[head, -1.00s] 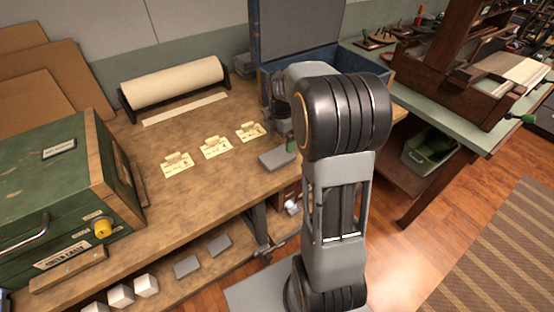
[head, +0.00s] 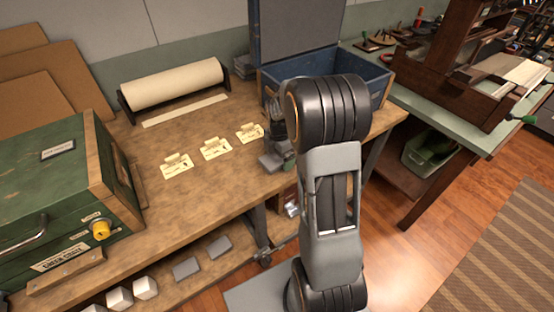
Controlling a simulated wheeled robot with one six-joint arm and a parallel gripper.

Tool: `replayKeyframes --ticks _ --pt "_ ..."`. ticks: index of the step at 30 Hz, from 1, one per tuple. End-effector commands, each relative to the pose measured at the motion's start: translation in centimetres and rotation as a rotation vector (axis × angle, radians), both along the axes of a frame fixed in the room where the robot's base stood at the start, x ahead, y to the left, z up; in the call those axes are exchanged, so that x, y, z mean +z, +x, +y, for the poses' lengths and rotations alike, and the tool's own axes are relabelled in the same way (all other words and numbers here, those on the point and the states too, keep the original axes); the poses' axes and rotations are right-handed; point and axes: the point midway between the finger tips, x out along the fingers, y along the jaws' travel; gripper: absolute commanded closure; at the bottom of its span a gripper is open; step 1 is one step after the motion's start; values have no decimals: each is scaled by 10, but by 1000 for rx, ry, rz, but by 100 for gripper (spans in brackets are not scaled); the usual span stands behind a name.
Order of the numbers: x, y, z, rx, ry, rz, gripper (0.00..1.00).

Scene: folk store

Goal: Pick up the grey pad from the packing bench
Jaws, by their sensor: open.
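The grey pad (head: 271,162) lies flat on the wooden packing bench (head: 205,187), near its front edge and right of the tags. My gripper (head: 279,150) is open and low over the pad's right part. My arm's large dark joint stands just right of it. The fingertips are small and partly hidden, and I cannot tell whether they touch the pad.
Several cream tags (head: 215,149) lie in a row left of the pad. An open blue case (head: 367,75) stands behind my arm. A paper roll (head: 174,83) and a green box (head: 62,190) are farther left. Grey pads (head: 186,268) and white blocks lie on the lower shelf.

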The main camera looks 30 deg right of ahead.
Motion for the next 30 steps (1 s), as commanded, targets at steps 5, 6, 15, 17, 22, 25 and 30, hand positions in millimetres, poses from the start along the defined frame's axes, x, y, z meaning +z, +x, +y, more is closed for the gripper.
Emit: replayKeyframes --ticks 5,6,15,17,22,25,30 --pt "0 0 0 0 0 0 11" --pt "0 0 0 0 0 0 14" --pt "0 0 0 0 0 0 43" --pt "0 0 0 0 0 0 47" --pt "0 0 0 0 0 0 47" --pt "2 0 0 0 0 0 47" --pt "15 0 0 0 -1 -2 47"
